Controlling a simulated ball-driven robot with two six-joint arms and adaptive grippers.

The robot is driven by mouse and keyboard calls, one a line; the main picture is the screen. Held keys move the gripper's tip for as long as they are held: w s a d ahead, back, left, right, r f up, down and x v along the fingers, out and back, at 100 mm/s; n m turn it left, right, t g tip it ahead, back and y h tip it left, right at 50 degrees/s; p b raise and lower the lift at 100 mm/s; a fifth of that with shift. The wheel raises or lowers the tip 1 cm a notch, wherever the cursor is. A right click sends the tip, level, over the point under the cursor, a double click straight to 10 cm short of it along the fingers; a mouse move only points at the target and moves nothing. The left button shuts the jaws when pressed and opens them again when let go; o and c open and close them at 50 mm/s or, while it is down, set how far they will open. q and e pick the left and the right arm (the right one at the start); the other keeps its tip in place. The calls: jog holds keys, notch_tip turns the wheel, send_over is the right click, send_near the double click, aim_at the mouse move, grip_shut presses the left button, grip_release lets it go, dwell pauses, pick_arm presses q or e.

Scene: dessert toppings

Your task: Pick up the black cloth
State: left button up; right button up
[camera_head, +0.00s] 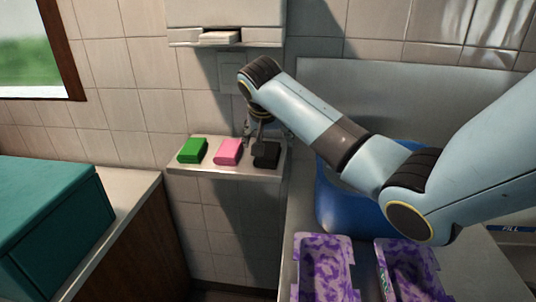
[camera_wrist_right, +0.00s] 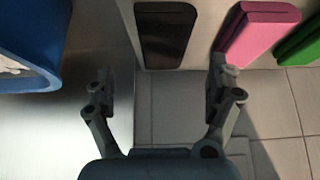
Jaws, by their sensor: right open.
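The black cloth (camera_head: 267,155) lies at the right end of a small wall shelf (camera_head: 228,172). In the right wrist view the black cloth (camera_wrist_right: 165,33) shows as a dark rounded rectangle beyond my fingertips, roughly centred between them. My right gripper (camera_head: 255,138) points down close above the cloth's left part in the head view, hiding a bit of it. In the right wrist view my right gripper (camera_wrist_right: 160,85) has its fingers spread wide with nothing between them. My left gripper is not in view.
A pink cloth (camera_head: 228,151) lies left of the black one, and a green cloth (camera_head: 192,150) is further left. A dispenser (camera_head: 225,20) hangs above. A blue container (camera_head: 335,205) and purple-patterned trays (camera_head: 325,240) are to the right. A teal box (camera_head: 50,215) stands at left.

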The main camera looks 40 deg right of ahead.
aim_at(268, 150)
jog(key=x, duration=0.4)
jog(key=shift+w+a+f, duration=0.1)
jog(key=shift+a+f, duration=0.1)
jog(key=shift+f, duration=0.35)
jog(key=shift+c, duration=0.3)
jog(key=c, duration=1.2)
